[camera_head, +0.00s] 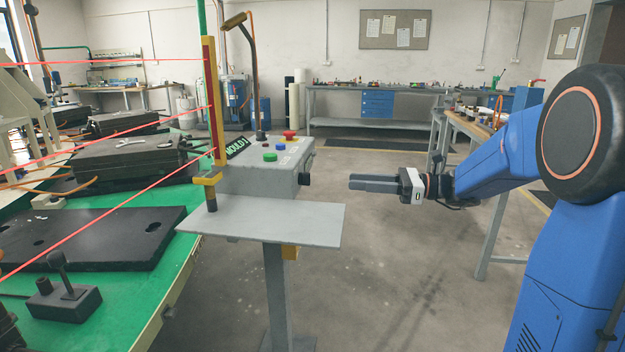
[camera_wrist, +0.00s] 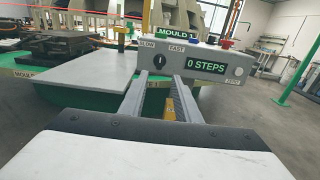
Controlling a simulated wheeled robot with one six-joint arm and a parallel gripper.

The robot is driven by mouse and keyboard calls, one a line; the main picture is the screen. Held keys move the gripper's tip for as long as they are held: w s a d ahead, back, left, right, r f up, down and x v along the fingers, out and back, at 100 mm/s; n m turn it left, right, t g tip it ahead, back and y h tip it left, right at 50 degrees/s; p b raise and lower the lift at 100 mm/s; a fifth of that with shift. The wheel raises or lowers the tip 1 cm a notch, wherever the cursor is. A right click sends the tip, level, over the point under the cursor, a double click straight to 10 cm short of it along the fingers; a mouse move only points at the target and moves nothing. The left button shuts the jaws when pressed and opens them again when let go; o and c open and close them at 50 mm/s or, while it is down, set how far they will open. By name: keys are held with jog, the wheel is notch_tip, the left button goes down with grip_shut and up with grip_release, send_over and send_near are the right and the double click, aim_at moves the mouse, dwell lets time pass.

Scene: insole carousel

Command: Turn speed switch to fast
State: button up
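The speed switch (camera_wrist: 159,49) is a small black knob on the front face of the grey control box (camera_wrist: 200,58). Labels SLOW, to its upper left, and FAST, to its upper right, show in the wrist view. Its pointer is too small to read surely. In the head view a black knob (camera_head: 304,179) sticks out from the box's right side. My gripper (camera_head: 352,182) is level with it, a short gap to its right. In the wrist view my gripper (camera_wrist: 162,78) is open and empty, its two grey fingers apart below the switch.
A "0 STEPS" display (camera_wrist: 206,64) and a ZERO button (camera_wrist: 237,71) sit right of the switch. A grey shelf plate (camera_head: 270,222) juts out below the box. Red light beams and a green carousel table (camera_head: 160,285) lie left. Floor beneath the gripper is clear.

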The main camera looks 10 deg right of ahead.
aim_at(305, 179)
jog(key=x, duration=1.2)
jog(key=shift+a, duration=0.3)
jog(key=shift+w, duration=0.1)
jog(key=c, duration=0.7)
